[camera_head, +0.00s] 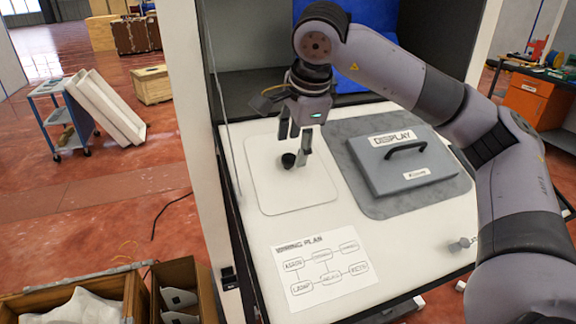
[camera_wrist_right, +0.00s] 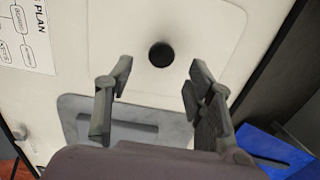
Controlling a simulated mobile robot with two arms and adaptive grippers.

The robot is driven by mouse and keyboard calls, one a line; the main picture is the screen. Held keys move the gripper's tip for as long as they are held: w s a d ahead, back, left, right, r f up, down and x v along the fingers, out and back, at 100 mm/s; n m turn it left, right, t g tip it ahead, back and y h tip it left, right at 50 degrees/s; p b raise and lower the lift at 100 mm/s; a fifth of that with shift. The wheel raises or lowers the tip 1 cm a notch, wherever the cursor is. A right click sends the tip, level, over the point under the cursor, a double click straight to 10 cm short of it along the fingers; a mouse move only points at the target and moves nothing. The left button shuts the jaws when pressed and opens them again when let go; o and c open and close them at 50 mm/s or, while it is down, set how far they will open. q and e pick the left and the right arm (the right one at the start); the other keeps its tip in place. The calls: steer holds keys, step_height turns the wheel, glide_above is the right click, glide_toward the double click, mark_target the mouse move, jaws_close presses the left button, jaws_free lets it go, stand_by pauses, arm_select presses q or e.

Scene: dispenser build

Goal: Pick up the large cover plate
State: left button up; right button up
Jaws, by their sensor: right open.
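The large cover plate appears to be the pale, rounded rectangular plate (camera_head: 300,192) lying flat on the white worktop, left of the grey display panel. A short black knob (camera_head: 288,160) stands up from it. In the right wrist view the plate (camera_wrist_right: 205,35) and its round black knob (camera_wrist_right: 161,54) lie just beyond the fingertips. My right gripper (camera_head: 294,150) points down over the plate, close to the knob. Its two fingers are spread and empty, also in the wrist view (camera_wrist_right: 160,78). Whether a finger touches the knob cannot be told. My left gripper is out of view.
A grey panel labelled DISPLAY (camera_head: 412,172) with a black handle lies on a grey mat (camera_head: 375,208) to the right. A wiring plan sheet (camera_head: 322,272) lies at the front. A small grey part (camera_head: 461,244) sits near the right front. A white post (camera_head: 186,100) borders the worktop.

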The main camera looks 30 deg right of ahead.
mark_target(289, 157)
steer(key=shift+w+a+f+p, duration=0.1)
steer(key=shift+w+f+p, duration=0.05)
steer(key=shift+f+p, duration=0.15)
steer(key=p+x, duration=0.2)
steer(key=x, duration=0.1)
steer(key=shift+w+a+f, duration=0.15)
steer(key=shift+w+f, duration=0.05)
steer(key=shift+f, duration=0.05)
steer(key=shift+w+f, duration=0.15)
steer(key=shift+f, duration=0.3)
steer(key=c, duration=0.3)
jaws_close()
steer(key=shift+r, duration=0.1)
